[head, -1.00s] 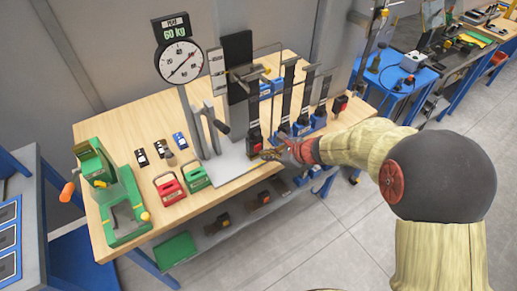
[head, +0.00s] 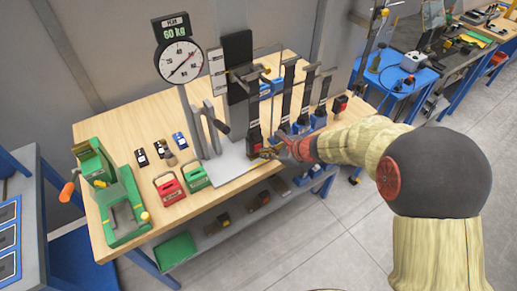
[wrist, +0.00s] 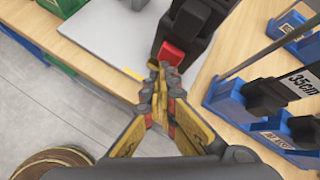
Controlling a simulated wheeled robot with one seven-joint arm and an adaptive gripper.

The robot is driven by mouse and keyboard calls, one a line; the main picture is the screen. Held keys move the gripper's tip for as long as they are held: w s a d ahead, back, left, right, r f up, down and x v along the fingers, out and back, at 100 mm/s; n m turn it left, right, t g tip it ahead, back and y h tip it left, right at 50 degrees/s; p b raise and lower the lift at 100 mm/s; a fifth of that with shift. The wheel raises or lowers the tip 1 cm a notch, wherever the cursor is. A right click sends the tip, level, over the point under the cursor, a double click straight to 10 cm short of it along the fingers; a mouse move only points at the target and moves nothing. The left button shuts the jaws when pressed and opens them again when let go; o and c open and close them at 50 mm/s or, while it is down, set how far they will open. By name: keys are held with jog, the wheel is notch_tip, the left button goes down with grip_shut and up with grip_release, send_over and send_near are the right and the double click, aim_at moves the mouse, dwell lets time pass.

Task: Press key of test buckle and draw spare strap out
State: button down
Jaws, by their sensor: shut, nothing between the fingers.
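The test buckle (head: 254,138) is a black block with a red key, hanging on a dark strap (head: 253,108) in front of the test stand. In the wrist view the black buckle (wrist: 193,28) and its red key (wrist: 171,53) are just ahead of my gripper (wrist: 163,68). My gripper (head: 267,152) is shut and empty, its tips at or very close to the red key; I cannot tell if they touch. Which strap is the spare one is not clear. Several dark straps (head: 306,90) stand in blue holders (head: 301,127) to the right, one labelled 35cm in the wrist view (wrist: 303,82).
A round dial gauge (head: 181,61) with a 60 kg display (head: 173,28) stands behind. The bench front edge is under my gripper.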

jog(key=shift+w+a, duration=0.3)
jog(key=shift+w, duration=0.15)
dwell(0.6)
jog(key=shift+s+d, duration=0.1)
jog(key=shift+s, duration=0.05)
jog(key=shift+s+d, duration=0.4)
jog(key=shift+s, duration=0.25)
jog(key=shift+s+d+b, duration=0.3)
jog(key=shift+s+d, duration=0.4)
jog(key=shift+s, duration=0.35)
jog(key=shift+s+d+b, duration=0.25)
jog(key=shift+s+d, duration=0.45)
jog(key=shift+s, duration=0.3)
